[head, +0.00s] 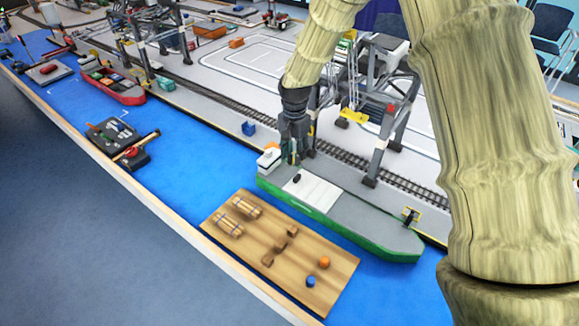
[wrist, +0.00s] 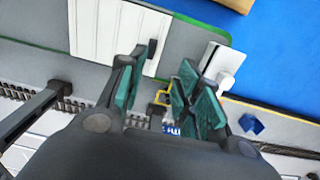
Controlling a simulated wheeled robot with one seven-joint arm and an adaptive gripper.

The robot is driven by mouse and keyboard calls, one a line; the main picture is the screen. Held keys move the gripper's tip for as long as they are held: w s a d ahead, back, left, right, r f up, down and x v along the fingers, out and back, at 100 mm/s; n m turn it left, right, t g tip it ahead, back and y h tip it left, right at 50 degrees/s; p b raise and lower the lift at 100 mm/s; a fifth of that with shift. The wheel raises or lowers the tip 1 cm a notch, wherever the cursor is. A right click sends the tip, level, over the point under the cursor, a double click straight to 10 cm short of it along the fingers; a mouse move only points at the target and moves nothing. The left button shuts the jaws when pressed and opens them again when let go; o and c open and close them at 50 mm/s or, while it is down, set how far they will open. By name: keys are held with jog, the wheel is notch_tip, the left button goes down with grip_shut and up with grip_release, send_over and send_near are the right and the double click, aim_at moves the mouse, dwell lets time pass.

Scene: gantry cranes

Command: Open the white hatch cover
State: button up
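The white hatch cover (head: 316,189) lies flat on the grey deck of a green-hulled ship (head: 375,229). A small dark handle (head: 297,178) stands near the cover's left end. In the wrist view the ribbed white cover (wrist: 105,35) is at upper left, with the dark handle (wrist: 152,48) at its right edge. My gripper (head: 292,155) is over the ship beside the cover's left end. In the wrist view my gripper (wrist: 160,80) shows teal pads spread apart with nothing between them. The handle is beyond the left fingertip, and I cannot tell whether they touch.
The ship's white cabin (head: 269,157) stands close left of my gripper. A grey gantry crane (head: 385,110) rises behind the ship. A wooden board (head: 270,262) with small pieces lies in front. A blue block (head: 249,129) sits on the quay.

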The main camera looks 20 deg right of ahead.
aim_at(295, 178)
jog(key=s+f+p, duration=0.2)
jog(key=s+f, duration=0.1)
jog(key=s, duration=0.1)
jog(key=shift+d+f, duration=0.15)
jog(key=shift+f, duration=0.2)
jog(key=w+f, duration=0.2)
jog(key=f, duration=0.1)
jog(key=w+f, duration=0.1)
jog(key=f, duration=0.1)
jog(key=shift+f+p, duration=0.2)
jog(key=shift+p, duration=0.1)
jog(key=shift+s+r, duration=0.1)
jog(key=shift+s, duration=0.35)
jog(key=shift+s+r, duration=0.35)
jog(key=shift+s, duration=0.15)
jog(key=shift+w+f, duration=0.25)
jog(key=shift+c, duration=0.2)
jog(key=shift+w+f, duration=0.3)
jog(key=c, duration=0.3)
jog(key=shift+w, duration=0.1)
jog(key=c, duration=0.4)
jog(key=shift+s+r, duration=0.25)
grip_shut()
jog(key=shift+f, duration=0.1)
